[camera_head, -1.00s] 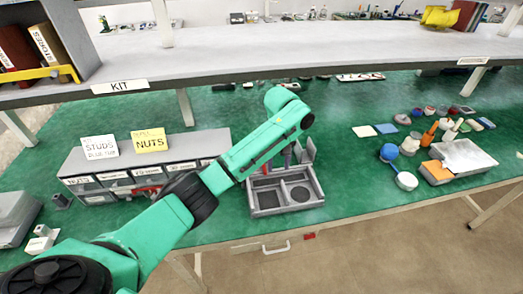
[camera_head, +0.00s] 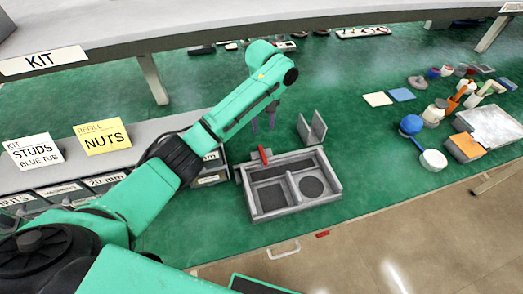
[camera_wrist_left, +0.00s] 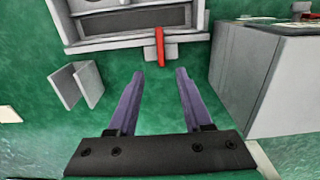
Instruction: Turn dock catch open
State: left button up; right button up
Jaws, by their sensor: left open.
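The grey dock (camera_head: 337,180) sits on the green bench, with a square and a round recess in it. Its red catch (camera_head: 264,155) stands at the dock's back left corner. In the left wrist view the red catch (camera_wrist_left: 160,46) lies just beyond my fingertips, roughly in line with the gap between them. My left gripper (camera_head: 263,122) hangs behind the dock, fingers pointing down; in the wrist view its two purple fingers (camera_wrist_left: 160,74) are apart with nothing between them. The catch appears apart from both fingers. My right gripper is out of view.
A grey upright bracket (camera_head: 312,130) stands behind the dock, left of the fingers in the wrist view (camera_wrist_left: 76,88). A grey bin unit (camera_wrist_left: 265,80) is close on the right there. A shelf (camera_head: 200,25) spans above. Tubs and a white tray (camera_head: 495,128) are at right.

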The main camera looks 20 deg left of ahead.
aim_at(263, 154)
pick_arm(q)
notch_tip(263, 154, down, 14)
jog(key=shift+r+p, duration=0.2)
jog(key=shift+p, duration=0.1)
grip_shut()
